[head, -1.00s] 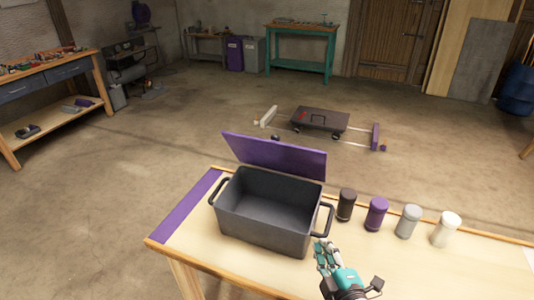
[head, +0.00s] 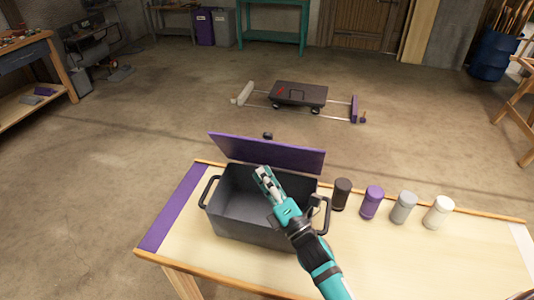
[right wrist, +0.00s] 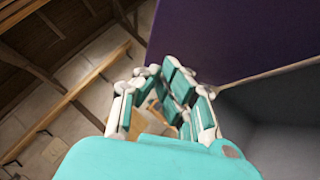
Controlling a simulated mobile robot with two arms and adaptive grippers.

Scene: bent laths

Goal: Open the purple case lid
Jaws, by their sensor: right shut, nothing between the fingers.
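The dark grey case (head: 235,225) stands on the wooden table with its purple lid (head: 268,152) raised, tilted back at the far side. The lid also fills the upper right of the right wrist view (right wrist: 220,40). The inside of the case looks empty where it shows; my right arm covers part of it. My right gripper (head: 262,174) is shut and empty, over the case opening and in front of the lid. I cannot tell whether its fingers touch the lid. My left gripper is not in view.
Several canisters, black (head: 341,194), purple (head: 372,202), grey (head: 403,207) and white (head: 437,212), stand in a row right of the case. A purple strip (head: 175,207) marks the table's left end. The table's front right is clear. A low cart (head: 300,94) is on the floor beyond.

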